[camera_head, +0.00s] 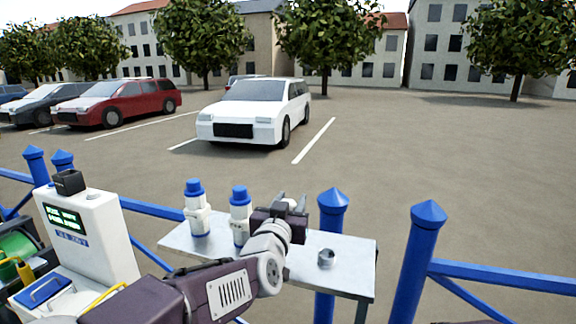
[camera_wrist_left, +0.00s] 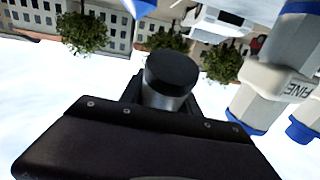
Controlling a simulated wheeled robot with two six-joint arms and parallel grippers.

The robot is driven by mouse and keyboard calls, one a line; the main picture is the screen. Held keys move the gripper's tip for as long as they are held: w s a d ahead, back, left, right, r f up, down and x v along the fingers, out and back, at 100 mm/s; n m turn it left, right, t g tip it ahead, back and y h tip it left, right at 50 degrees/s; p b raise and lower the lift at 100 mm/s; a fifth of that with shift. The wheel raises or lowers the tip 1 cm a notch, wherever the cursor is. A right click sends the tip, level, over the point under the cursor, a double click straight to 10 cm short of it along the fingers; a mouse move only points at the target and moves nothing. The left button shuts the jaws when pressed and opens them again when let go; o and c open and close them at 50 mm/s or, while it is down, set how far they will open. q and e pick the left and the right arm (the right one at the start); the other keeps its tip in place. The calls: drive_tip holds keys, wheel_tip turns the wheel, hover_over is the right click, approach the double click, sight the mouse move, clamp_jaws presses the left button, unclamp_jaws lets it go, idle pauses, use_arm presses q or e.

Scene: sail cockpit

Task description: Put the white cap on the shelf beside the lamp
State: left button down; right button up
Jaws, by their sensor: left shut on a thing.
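My left gripper (camera_head: 292,203) is above the metal shelf (camera_head: 350,247), beside the blue-topped bottles. It is shut on a short cylinder (camera_wrist_left: 170,78) with a black end and a silver-grey side, best seen in the left wrist view. In the head view the fingers mostly hide this cylinder. I cannot tell whether it is the white cap; no clearly white cap shows. A small grey round piece (camera_head: 327,258) stands on the shelf, right of the gripper. I can pick out no lamp. My right gripper is not in view.
Two white bottles with blue tops, a left one (camera_head: 196,208) and a right one (camera_head: 240,215), stand on the shelf. A white device with a green display (camera_head: 88,235) is at left. Blue posts (camera_head: 333,212) and rails border the shelf.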

use_arm(q)
drive_tip(key=f, duration=0.6)
drive_tip(key=shift+w+b, duration=0.2)
drive_tip(key=shift+b, duration=0.15)
drive_tip(key=v, duration=0.2)
drive_tip(key=b+v, duration=0.1)
drive_tip(key=d+v, duration=0.1)
drive_tip(key=v, duration=0.1)
drive_tip(key=shift+s+a+f, duration=0.15)
drive_tip(key=shift+s+f, duration=0.1)
drive_tip(key=shift+s, duration=0.25)
drive_tip(key=shift+s+a, duration=0.15)
drive_tip(key=shift+s, duration=0.15)
